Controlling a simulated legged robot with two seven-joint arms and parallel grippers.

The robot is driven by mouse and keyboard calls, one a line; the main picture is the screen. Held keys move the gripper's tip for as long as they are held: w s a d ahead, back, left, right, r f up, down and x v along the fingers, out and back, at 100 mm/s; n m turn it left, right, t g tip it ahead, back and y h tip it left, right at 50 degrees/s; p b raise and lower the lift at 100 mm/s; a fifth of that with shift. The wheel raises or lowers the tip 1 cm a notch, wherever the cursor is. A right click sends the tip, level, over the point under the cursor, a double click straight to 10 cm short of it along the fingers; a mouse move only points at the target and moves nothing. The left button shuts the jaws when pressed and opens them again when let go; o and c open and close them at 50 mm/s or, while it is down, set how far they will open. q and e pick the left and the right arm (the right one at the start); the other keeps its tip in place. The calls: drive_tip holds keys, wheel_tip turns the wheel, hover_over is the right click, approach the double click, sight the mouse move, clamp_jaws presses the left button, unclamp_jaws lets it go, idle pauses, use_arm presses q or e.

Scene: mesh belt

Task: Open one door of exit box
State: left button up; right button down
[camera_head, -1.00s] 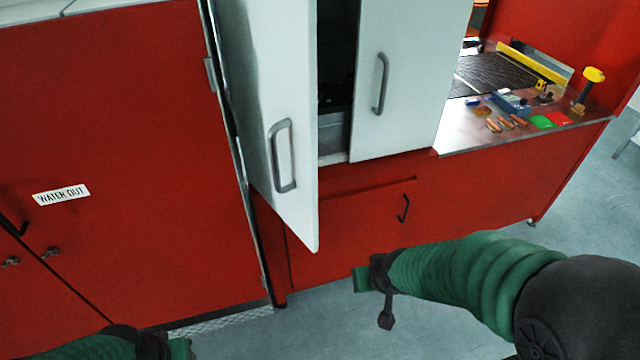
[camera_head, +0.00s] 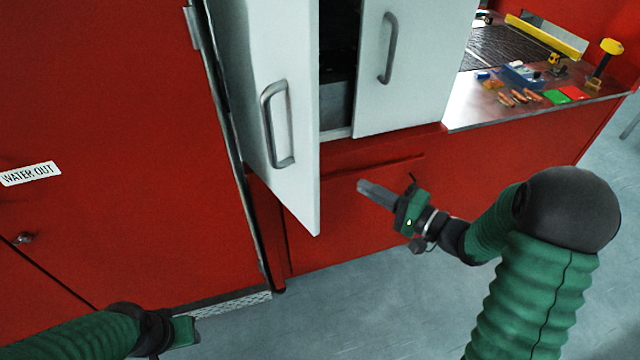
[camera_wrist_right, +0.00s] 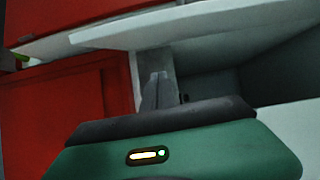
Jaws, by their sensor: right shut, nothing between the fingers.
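The exit box has two white doors with grey bar handles. The left door (camera_head: 262,60) stands swung open toward me, with its handle (camera_head: 278,124) on the face. The right door (camera_head: 425,75) looks shut, with its handle (camera_head: 389,48) near its left edge. A dark gap shows between them. My right gripper (camera_head: 362,187) is shut and empty, in front of the red cabinet below the right door, to the right of the open door's lower corner. Its shut fingers (camera_wrist_right: 158,85) also show in the right wrist view. My left gripper (camera_head: 190,330) is low at the left; its fingers are not clear.
A red cabinet (camera_head: 100,120) with a "WATER OUT" label (camera_head: 30,174) stands at the left. A metal shelf (camera_head: 470,112) at the right carries small tools and a yellow-topped post (camera_head: 607,52). Grey floor (camera_head: 330,310) lies open in front.

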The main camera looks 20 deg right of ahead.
sight(318, 178)
drive_tip(key=shift+y, duration=0.3)
drive_tip(key=w+a, duration=0.2)
drive_tip(key=a, duration=0.1)
drive_tip(key=w+a, duration=0.2)
drive_tip(key=a, duration=0.1)
drive_tip(key=w+a+p, duration=0.1)
drive_tip(key=w+a, duration=0.1)
drive_tip(key=a, duration=0.2)
drive_tip(key=shift+r, duration=0.2)
